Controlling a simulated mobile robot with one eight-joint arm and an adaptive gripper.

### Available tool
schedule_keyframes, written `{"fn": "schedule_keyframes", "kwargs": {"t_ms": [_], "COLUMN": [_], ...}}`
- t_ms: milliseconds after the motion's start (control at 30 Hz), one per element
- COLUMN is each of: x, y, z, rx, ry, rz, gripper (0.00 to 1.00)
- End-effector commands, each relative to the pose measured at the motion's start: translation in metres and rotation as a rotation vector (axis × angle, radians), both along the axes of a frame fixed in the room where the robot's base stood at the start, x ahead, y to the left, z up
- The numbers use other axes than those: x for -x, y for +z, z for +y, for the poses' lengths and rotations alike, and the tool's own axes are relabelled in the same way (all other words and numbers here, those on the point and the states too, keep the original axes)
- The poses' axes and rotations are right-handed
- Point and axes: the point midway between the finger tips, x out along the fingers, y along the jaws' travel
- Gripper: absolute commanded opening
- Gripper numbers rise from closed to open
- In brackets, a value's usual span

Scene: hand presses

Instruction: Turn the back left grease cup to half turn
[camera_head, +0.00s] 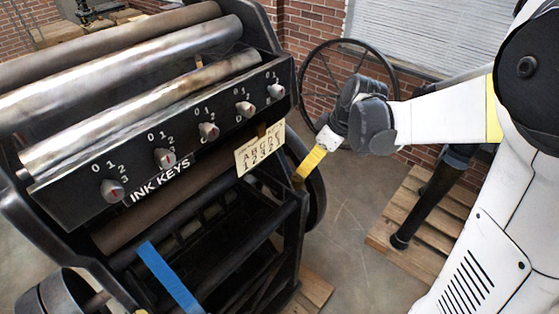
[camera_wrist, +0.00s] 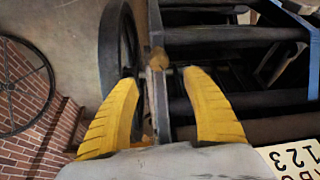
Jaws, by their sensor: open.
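My gripper (camera_head: 302,178) has yellow fingers and is at the right side of the black press frame. In the wrist view my gripper (camera_wrist: 160,78) is open, with its two fingers wide apart and nothing held between them. A small brass-coloured piece (camera_wrist: 157,59), perhaps a grease cup, sits on the frame's edge between and beyond the fingertips. In the head view this brass piece (camera_head: 297,182) is partly hidden by the fingers. I cannot tell whether they touch it, nor its turn position. Another brass-coloured part (camera_wrist: 244,17) shows at the top of the wrist view.
The press (camera_head: 60,195) carries long metal rollers (camera_head: 130,65) and a row of several ink key knobs marked 0, 1, 2. A lettered card (camera_head: 259,149) hangs below them. A blue strip (camera_head: 168,277) crosses the lower front.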

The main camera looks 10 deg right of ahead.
Motion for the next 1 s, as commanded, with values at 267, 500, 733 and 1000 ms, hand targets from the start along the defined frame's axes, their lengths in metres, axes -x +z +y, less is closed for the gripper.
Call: {"fn": "schedule_keyframes", "kwargs": {"t_ms": [267,500,733,1000], "x": [-0.015,-0.025,-0.027,-0.027], "y": [-0.054,-0.086,-0.094,-0.093], "z": [0.016,0.025,0.028,0.028], "rx": [0.001,0.002,0.001,0.001], "ry": [0.002,0.001,0.000,0.000], "rz": [-0.001,0.000,0.000,-0.001], "gripper": [0.57,0.57,0.57,0.31]}}
